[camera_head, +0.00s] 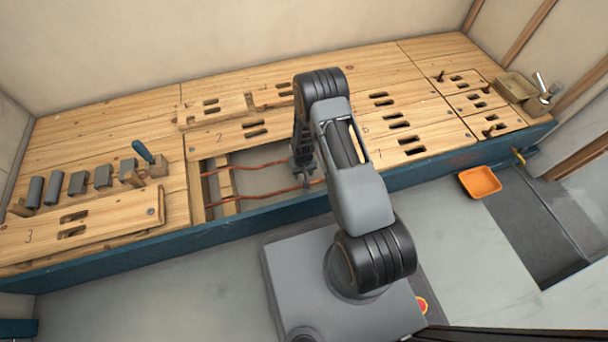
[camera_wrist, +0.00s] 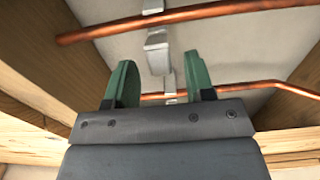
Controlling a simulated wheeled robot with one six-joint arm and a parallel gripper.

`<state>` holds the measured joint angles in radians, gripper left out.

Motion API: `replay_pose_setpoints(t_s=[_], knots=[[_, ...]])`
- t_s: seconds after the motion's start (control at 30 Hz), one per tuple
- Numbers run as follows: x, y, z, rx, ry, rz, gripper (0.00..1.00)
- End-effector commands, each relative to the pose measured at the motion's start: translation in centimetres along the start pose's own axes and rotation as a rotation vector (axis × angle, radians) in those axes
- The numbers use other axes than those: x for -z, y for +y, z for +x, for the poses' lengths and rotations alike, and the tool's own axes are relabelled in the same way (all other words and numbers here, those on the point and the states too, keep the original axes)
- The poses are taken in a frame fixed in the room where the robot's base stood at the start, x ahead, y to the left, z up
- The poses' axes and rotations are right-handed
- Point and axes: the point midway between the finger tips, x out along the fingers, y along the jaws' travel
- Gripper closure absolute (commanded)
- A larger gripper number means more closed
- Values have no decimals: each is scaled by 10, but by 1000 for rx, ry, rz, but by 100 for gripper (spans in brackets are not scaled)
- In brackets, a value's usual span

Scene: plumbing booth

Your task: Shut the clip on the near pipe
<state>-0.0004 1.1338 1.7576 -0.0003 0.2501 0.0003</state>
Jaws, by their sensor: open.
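Two copper pipes run through an open bay in the wooden deck: the near pipe (camera_head: 262,194) and the far pipe (camera_head: 246,167). The wrist view shows a larger copper pipe (camera_wrist: 215,12) across the top and a thinner one (camera_wrist: 245,87) lower down; I cannot tell which is the near one. A grey clip (camera_wrist: 157,52) sits at the upper pipe, with a flap-like part standing off it. A second small clip (camera_wrist: 169,88) is at the lower pipe. My gripper (camera_wrist: 160,82), with green fingers, is open and empty, pointing into the bay. My arm partly hides the bay.
Wooden beams (camera_wrist: 45,62) flank the bay. A raised board (camera_head: 85,226), grey blocks (camera_head: 78,183) and a blue-handled tool (camera_head: 143,151) lie to the left. An orange tray (camera_head: 480,182) is on the floor at right.

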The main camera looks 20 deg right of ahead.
Motion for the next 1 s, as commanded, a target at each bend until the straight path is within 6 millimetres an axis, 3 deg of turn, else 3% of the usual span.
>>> replay_pose_setpoints(t_s=[0.43, 0.93, 1.0], knots=[[0, 0, 7, 0, 0, 0, 51], [0, 0, 6, 0, 0, 0, 99], [0, 0, 6, 0, 1, 0, 100]])
